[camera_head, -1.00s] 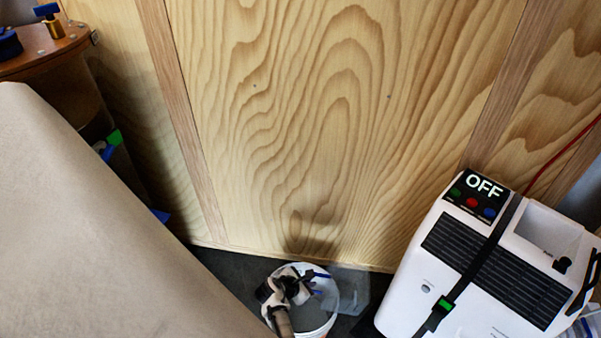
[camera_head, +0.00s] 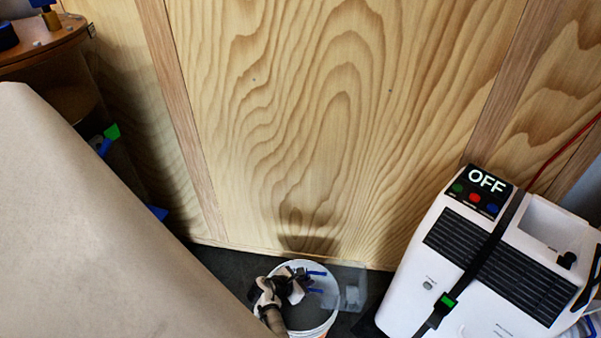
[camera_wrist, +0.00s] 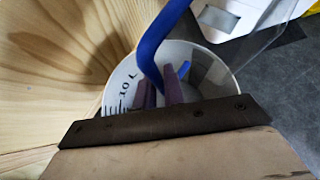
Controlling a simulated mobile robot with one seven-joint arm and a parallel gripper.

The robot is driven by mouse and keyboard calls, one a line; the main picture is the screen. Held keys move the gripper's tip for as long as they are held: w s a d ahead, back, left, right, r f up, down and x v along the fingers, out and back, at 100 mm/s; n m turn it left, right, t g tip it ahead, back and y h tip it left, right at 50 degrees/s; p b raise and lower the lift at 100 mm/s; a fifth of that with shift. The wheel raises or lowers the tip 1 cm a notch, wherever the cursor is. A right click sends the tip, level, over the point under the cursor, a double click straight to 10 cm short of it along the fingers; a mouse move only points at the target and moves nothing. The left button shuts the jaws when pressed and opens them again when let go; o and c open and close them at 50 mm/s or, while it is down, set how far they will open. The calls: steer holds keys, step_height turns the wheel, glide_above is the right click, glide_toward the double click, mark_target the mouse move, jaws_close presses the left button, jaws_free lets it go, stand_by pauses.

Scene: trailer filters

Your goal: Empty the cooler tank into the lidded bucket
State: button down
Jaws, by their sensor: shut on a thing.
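The white bucket (camera_head: 333,316) stands open on the floor by the wooden wall; it also shows with volume marks in the wrist view (camera_wrist: 122,88). My gripper (camera_head: 312,282) is over the bucket, its fingers (camera_wrist: 160,92) shut on a blue handle (camera_wrist: 168,40). The handle appears to belong to a clear tank (camera_head: 353,284) at the bucket's right rim. I cannot tell the tank's tilt or whether it holds water. The bucket's inside is partly hidden by my gripper. The white cooler (camera_head: 400,300) stands at the right, its panel (camera_head: 482,190) reading OFF.
A black strap (camera_head: 480,262) with a green buckle crosses the cooler. A red cable (camera_head: 562,152) runs along the wall behind it. A large beige surface (camera_head: 90,230) fills the left. A round wooden table (camera_head: 40,55) stands at the far left.

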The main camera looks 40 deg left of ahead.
steer(key=shift+s+a+f+n+t+h+b, duration=0.1)
steer(key=shift+s+a+n+t+h+b, duration=0.15)
steer(key=shift+a+n+t+h+b, duration=0.45)
steer(key=shift+s+a+f+n+t+h+b, duration=0.1)
steer(key=shift+s+a+t+h+b, duration=0.15)
steer(key=shift+t+h+b, duration=0.5)
stand_by(1.1)
steer(key=shift+s+a+f+n+t+h+b, duration=0.4)
steer(key=shift+t+b, duration=0.35)
steer(key=shift+b, duration=0.85)
steer(key=shift+s+a+f+n+t+h+b, duration=0.15)
steer(key=shift+a+n+t+h+b, duration=0.4)
steer(key=shift+b, duration=1)
steer(key=shift+d+r, duration=0.1)
steer(key=shift+d, duration=0.15)
stand_by(0.5)
